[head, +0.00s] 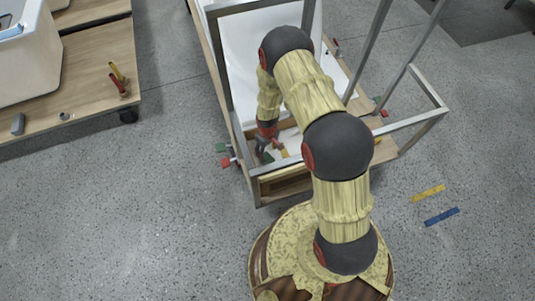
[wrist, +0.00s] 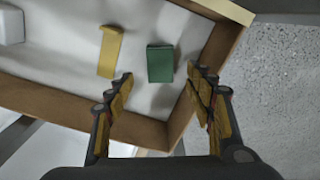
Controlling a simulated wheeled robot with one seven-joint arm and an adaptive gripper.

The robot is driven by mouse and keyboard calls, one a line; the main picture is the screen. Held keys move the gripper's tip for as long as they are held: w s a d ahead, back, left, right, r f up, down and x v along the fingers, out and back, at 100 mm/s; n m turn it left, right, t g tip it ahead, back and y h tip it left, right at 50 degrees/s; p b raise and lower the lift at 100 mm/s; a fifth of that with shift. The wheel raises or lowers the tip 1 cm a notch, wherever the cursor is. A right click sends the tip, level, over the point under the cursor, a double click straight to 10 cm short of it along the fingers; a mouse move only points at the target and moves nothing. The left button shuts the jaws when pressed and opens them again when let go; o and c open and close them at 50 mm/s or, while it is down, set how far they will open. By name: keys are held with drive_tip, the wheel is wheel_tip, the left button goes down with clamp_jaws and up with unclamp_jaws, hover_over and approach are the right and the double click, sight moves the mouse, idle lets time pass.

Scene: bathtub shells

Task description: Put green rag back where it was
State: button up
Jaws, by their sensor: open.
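The green rag (wrist: 160,63) looks like a small folded dark green rectangle. It lies on the pale floor of a shallow wooden-walled tray (wrist: 60,122), near its corner. My gripper (wrist: 160,77) is open and empty, with one finger on each side of the rag's near end in the picture. The fingers appear apart from the rag; the height gap is hard to judge. In the head view my gripper (head: 266,143) is low over the near left corner of the framed cart, and my arm hides part of the tray.
A yellow rag-like piece (wrist: 110,50) lies left of the green one in the tray, and a white block (wrist: 11,25) is farther left. Metal frame bars (head: 225,60) rise around the cart. Yellow (head: 428,193) and blue (head: 441,216) strips lie on the open floor at right.

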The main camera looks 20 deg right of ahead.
wheel_tip(320, 180, up, 5)
drive_tip(key=p, duration=0.1)
wheel_tip(320, 180, up, 33)
drive_tip(key=m+t, duration=0.2)
drive_tip(key=t, duration=0.1)
hover_over(267, 158)
drive_tip(key=w, duration=0.1)
drive_tip(key=s+r+m+t, duration=0.1)
drive_tip(key=s+r, duration=0.8)
drive_tip(key=r, duration=0.5)
drive_tip(key=s+r, duration=0.3)
drive_tip(key=s, duration=0.4)
drive_tip(key=s+r+m+t, duration=0.1)
drive_tip(key=s+r, duration=0.3)
drive_tip(key=s, duration=0.2)
drive_tip(key=shift+s+r+m+t, duration=0.25)
drive_tip(key=shift+s+m+t, duration=0.05)
drive_tip(key=shift+s, duration=0.1)
